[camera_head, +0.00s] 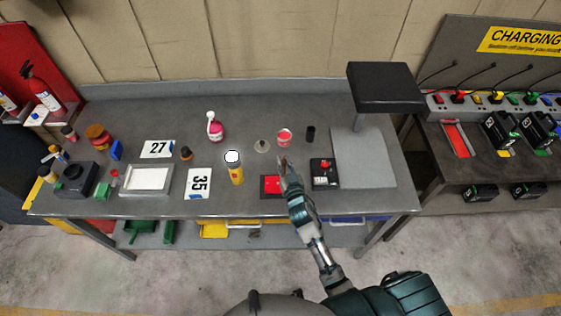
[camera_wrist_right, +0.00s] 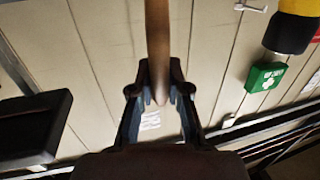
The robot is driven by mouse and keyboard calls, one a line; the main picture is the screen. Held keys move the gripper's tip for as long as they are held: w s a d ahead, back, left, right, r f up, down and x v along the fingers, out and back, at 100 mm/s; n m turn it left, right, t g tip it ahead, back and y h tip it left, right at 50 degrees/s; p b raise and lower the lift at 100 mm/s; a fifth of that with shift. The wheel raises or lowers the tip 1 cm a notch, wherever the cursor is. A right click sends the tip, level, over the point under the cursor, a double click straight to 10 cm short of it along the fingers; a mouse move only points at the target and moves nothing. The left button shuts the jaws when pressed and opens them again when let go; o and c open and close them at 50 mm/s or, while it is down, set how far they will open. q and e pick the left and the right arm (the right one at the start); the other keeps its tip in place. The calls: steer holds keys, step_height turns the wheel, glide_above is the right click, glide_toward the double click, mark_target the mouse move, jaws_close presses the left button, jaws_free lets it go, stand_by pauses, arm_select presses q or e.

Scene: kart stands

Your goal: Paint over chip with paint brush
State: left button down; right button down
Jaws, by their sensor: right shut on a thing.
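My right gripper (camera_head: 285,165) reaches over the front middle of the grey workbench in the head view. In the right wrist view my right gripper (camera_wrist_right: 160,97) is shut on a brown wooden handle (camera_wrist_right: 157,40), which looks like the paint brush; its bristles are out of view there. An open can with red paint (camera_head: 284,137) stands just beyond the gripper. My left gripper is not in view.
A black-topped stand (camera_head: 384,88) rises at right.

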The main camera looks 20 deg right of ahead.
stand_by(0.4)
steer(key=shift+w+a, duration=0.2)
steer(key=shift+a, duration=0.65)
steer(key=shift+w+a+b, duration=0.2)
steer(key=shift+a+b, duration=0.15)
steer(key=shift+a, duration=0.25)
steer(key=shift+d, duration=0.15)
steer(key=shift+s+d+p, duration=0.25)
steer(key=shift+d+p, duration=0.2)
steer(key=shift+d, duration=0.3)
